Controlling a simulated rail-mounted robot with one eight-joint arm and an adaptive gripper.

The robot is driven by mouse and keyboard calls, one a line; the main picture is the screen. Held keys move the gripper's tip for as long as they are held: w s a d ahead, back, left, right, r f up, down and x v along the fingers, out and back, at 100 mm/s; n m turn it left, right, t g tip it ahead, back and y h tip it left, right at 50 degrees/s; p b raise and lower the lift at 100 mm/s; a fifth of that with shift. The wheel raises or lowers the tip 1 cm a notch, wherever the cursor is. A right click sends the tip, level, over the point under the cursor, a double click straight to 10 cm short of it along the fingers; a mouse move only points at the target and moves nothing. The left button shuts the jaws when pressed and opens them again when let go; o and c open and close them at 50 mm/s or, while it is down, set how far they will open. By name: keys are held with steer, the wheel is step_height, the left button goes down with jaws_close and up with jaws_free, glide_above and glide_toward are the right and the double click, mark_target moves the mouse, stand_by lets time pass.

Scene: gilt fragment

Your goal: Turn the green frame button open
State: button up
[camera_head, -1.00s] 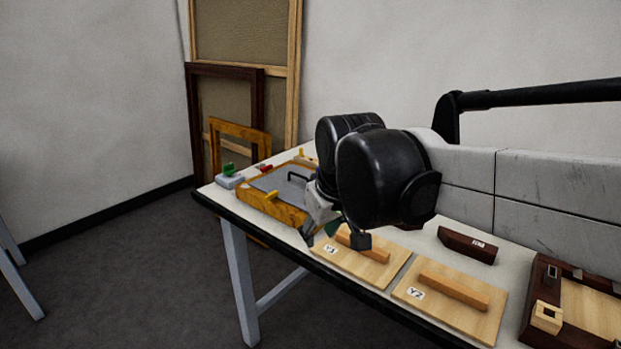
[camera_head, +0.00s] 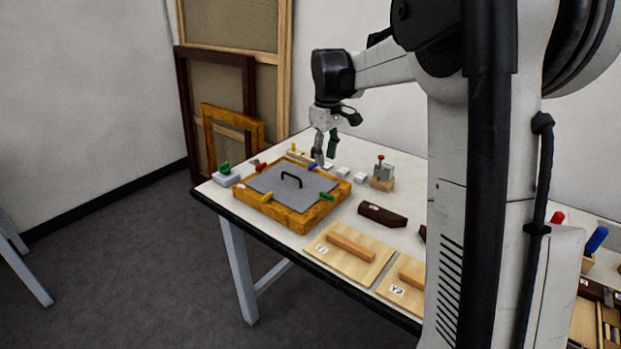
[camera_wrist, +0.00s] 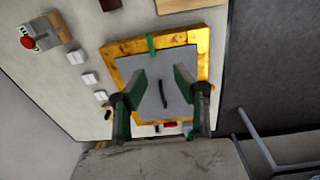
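An ochre wooden frame (camera_head: 294,221) lies flat on the table with a grey panel (camera_head: 272,186) and black handle inside it. The green frame button (camera_head: 327,196) sits on its right rail; in the wrist view the button (camera_wrist: 151,42) lies crosswise on the rail, its inner end reaching the panel's edge. My gripper (camera_head: 325,160) is raised near the frame's back right corner, apart from the green button. In the wrist view my gripper (camera_wrist: 162,88) has its fingers spread and empty.
Small white blocks (camera_head: 343,172) and a device with a red knob (camera_head: 383,174) stand right of the frame. A dark wooden block (camera_head: 382,214) and a labelled board (camera_head: 336,265) lie nearer. A white block with a green top (camera_head: 226,176) stands left.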

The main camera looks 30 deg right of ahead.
mark_target(327, 194)
steer(key=f, duration=0.4)
steer(key=w+d+f, duration=0.1)
steer(key=f, duration=0.4)
steer(key=d+f, duration=0.1)
steer(key=f, duration=0.4)
steer(key=shift+w+f, duration=0.1)
steer(key=shift+w, duration=0.25)
jaws_close()
